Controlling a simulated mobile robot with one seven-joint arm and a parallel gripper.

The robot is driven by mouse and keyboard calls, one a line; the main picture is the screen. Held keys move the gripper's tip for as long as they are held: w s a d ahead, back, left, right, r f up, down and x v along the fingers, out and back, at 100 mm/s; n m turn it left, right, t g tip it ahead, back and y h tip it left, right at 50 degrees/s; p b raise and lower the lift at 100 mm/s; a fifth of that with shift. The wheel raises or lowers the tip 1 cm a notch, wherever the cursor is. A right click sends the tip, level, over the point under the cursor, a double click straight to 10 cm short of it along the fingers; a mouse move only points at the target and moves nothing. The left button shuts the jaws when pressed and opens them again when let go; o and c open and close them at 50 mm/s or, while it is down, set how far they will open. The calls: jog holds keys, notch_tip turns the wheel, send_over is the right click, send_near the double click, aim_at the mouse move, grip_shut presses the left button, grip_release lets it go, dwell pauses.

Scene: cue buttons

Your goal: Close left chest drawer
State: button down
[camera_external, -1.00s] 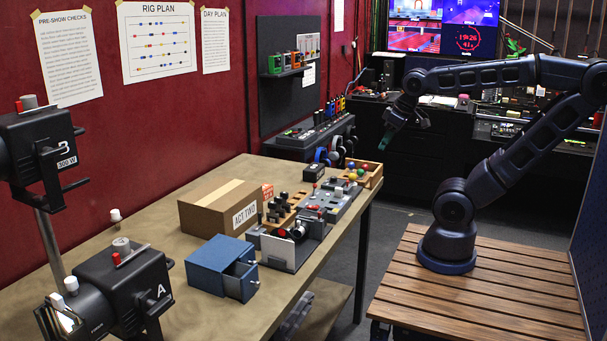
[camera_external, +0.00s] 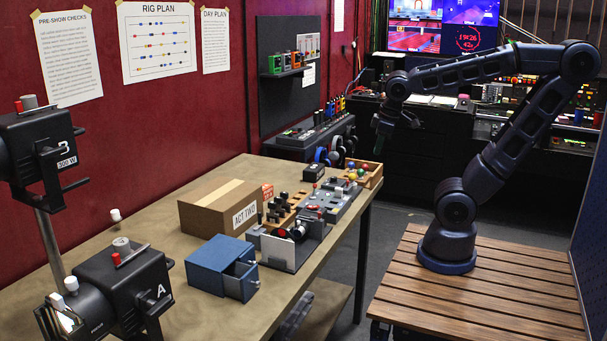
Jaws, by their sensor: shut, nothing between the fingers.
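A small blue chest (camera_external: 208,266) stands on the worktable, towards its front edge. Its drawers face right, and at least one drawer (camera_external: 241,284) sticks out of the body. Small light knobs show on the drawer fronts. I cannot tell clearly how far each drawer is out. My gripper (camera_external: 381,133) is up in the air beyond the table's far right corner, well away from the chest. It is small and dark against the dark background, and it is shut with nothing held.
A cardboard box (camera_external: 222,206) marked ACT TWO stands behind the chest. Black lamps stand at the left. The air between my arm and the table is clear.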

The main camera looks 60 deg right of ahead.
jog(key=w+a+f+n+g+h, duration=0.1)
jog(key=w+a+f+n+h, duration=0.4)
jog(key=w+a+f+n, duration=0.25)
jog(key=n+t+y, duration=0.4)
jog(key=n+t, duration=1.2)
jog(key=n, duration=0.9)
send_near(255, 284)
jog(key=w, duration=0.3)
jog(key=w+d, duration=0.1)
jog(key=w, duration=0.1)
jog(key=shift+w+f, duration=0.2)
jog(key=shift+w, duration=0.2)
jog(key=shift+w+d+r, duration=0.1)
jog(key=shift+w+r, duration=0.05)
jog(key=shift+w, duration=3.25)
